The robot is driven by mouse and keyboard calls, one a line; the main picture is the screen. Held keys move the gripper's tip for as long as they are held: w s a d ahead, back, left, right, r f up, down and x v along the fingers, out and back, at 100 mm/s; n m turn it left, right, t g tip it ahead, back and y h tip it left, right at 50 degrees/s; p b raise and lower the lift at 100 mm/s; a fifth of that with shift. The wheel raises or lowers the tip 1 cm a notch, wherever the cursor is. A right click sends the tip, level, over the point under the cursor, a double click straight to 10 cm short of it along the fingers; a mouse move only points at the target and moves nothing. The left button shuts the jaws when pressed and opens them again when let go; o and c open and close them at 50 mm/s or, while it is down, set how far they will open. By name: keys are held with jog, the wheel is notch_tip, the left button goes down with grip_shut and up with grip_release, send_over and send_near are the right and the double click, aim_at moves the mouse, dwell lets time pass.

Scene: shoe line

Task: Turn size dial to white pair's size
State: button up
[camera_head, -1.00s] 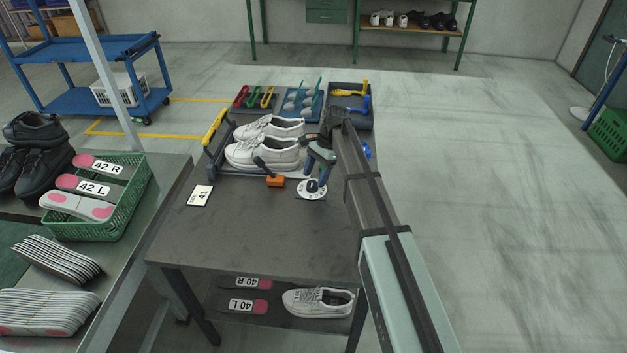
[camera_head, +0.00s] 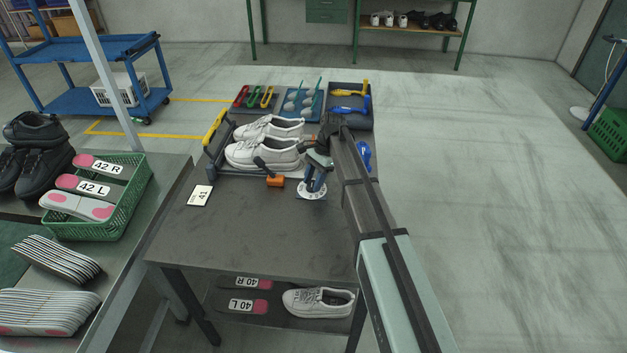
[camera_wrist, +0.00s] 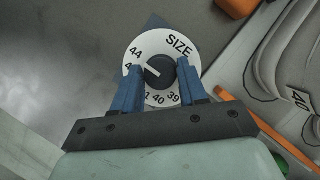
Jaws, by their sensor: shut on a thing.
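The size dial (camera_head: 312,190) is a white disc with a dark knob (camera_wrist: 160,72) on the dark table. In the wrist view the disc (camera_wrist: 180,48) reads SIZE, 44, 40 and 39; other numbers are partly covered. The knob's white pointer line points left and slightly up, near 44 and a half-hidden number. My gripper (camera_head: 314,184) is down at the dial, its blue fingers (camera_wrist: 162,82) shut on the knob. The white pair (camera_head: 265,153) sits in a rack behind the dial; a 40 shows on a white shoe (camera_wrist: 290,60) in the wrist view.
A card (camera_head: 200,196) reading 41 lies left on the table. Tool trays (camera_head: 302,118) are behind. A single white shoe (camera_head: 318,302) and insoles marked 40 (camera_head: 245,306) lie on the lower shelf.

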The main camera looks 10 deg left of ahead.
jog(key=shift+c, duration=1.4)
jog(key=shift+n, duration=0.3)
jog(key=n+h, duration=0.1)
jog(key=n, duration=0.1)
jog(key=n+g+h, duration=0.1)
jog(key=n, duration=0.2)
jog(key=shift+w+a, duration=0.15)
jog(key=n+h, duration=0.1)
jog(key=n, duration=0.2)
jog(key=n+h, duration=0.1)
jog(key=n, duration=0.2)
jog(key=shift+a, duration=0.2)
jog(key=n+h, duration=0.1)
jog(key=n, duration=0.2)
jog(key=n+h, duration=0.1)
jog(key=n, duration=0.2)
jog(key=shift+s+a+t, duration=0.1)
jog(key=shift+s+t, duration=0.1)
jog(key=shift+t, duration=0.2)
jog(key=n+t, duration=0.1)
jog(key=n, duration=0.2)
jog(key=n+t+h, duration=0.1)
jog(key=n, duration=0.2)
jog(key=shift+s, duration=0.1)
